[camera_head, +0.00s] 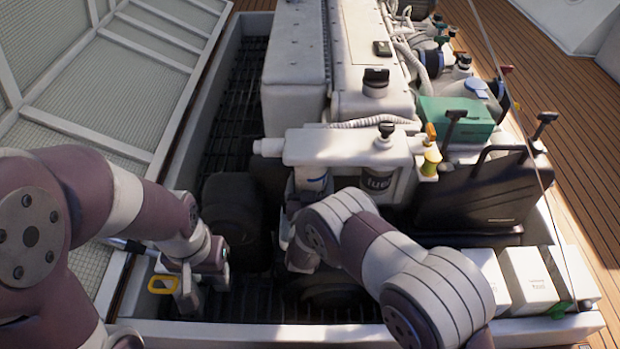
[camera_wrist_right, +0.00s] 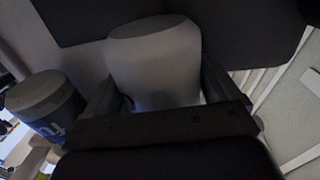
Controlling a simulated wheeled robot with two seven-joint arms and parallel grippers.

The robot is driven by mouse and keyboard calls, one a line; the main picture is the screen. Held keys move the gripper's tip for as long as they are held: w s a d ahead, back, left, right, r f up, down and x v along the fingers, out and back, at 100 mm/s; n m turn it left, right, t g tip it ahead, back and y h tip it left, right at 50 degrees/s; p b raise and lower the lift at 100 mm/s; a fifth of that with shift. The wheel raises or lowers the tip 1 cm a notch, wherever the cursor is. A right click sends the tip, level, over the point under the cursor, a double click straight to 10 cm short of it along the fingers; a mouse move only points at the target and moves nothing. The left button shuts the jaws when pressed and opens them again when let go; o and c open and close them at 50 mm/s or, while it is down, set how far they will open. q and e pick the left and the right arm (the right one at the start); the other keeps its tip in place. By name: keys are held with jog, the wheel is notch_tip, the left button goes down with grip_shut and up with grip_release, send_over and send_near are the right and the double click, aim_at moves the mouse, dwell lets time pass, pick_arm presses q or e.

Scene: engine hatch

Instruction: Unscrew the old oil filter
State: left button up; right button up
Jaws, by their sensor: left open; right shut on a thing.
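The old oil filter (camera_head: 312,181) is a white canister hanging under the white housing in the head view, partly hidden by my right arm. In the right wrist view the pale filter (camera_wrist_right: 155,65) stands between the two fingers of my right gripper (camera_wrist_right: 160,95), which is shut on it. In the head view my right wrist hides most of those fingers. My left gripper (camera_head: 187,296) is open, low at the left of the engine bay, apart from the filter. A yellow loop (camera_head: 162,284) shows beside its fingers; I cannot tell whether they touch.
A fuel filter (camera_head: 377,187) hangs close to the right of the oil filter; it also shows in the right wrist view (camera_wrist_right: 47,105). A black jug (camera_head: 488,192) and white boxes (camera_head: 527,279) stand at the right. The bay's rim (camera_head: 260,334) runs along the front.

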jog(key=shift+a+h, duration=0.1)
jog(key=shift+h, duration=0.2)
jog(key=m+h+b, duration=0.2)
jog(key=h, duration=0.1)
jog(key=shift+w+a+f+g, duration=0.1)
jog(key=shift+f+g, duration=0.05)
jog(key=shift+g, duration=0.25)
jog(key=shift+r+m+h, duration=0.2)
jog(key=shift+m+h, duration=0.4)
jog(key=o, duration=1.2)
jog(key=shift+o, duration=0.2)
